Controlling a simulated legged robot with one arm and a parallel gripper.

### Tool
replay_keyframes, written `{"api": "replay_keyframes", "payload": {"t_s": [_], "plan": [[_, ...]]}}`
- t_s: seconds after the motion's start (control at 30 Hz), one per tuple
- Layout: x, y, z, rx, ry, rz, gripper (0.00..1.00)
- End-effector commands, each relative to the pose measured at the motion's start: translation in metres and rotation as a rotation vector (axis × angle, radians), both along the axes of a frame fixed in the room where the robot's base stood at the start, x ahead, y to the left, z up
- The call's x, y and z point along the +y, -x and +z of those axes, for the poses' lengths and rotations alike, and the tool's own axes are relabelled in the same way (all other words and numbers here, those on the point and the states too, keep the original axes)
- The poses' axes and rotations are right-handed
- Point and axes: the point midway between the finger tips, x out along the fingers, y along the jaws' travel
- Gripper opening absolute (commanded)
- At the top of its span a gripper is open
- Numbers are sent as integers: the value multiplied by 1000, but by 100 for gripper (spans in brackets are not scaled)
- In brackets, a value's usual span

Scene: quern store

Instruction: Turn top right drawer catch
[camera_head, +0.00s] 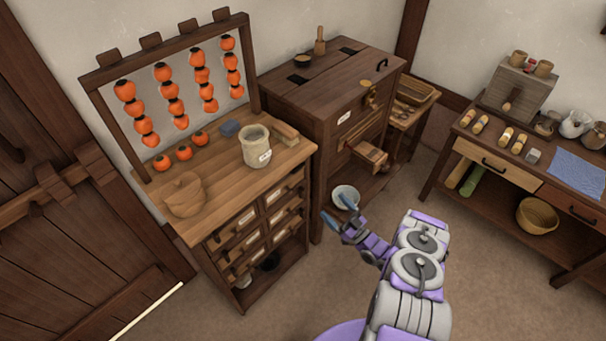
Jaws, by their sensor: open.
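The wooden workbench on the left has a front with two columns of labelled drawers. Its top right drawer (285,189) sits just under the bench top and looks shut.
A wooden spout (365,155) juts from the cabinet. A second table (525,170) stands right. The floor between is clear.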

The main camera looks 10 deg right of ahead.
Motion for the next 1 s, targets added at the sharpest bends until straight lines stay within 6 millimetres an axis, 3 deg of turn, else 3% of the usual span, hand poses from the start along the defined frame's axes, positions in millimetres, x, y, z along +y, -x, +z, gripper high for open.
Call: {"api": "replay_keyframes", "payload": {"t_s": [0.7, 1.0], "plan": [[72, -99, 49, -1, 3, 3, 96], [88, -123, 64, -2, 0, 1, 96]]}}
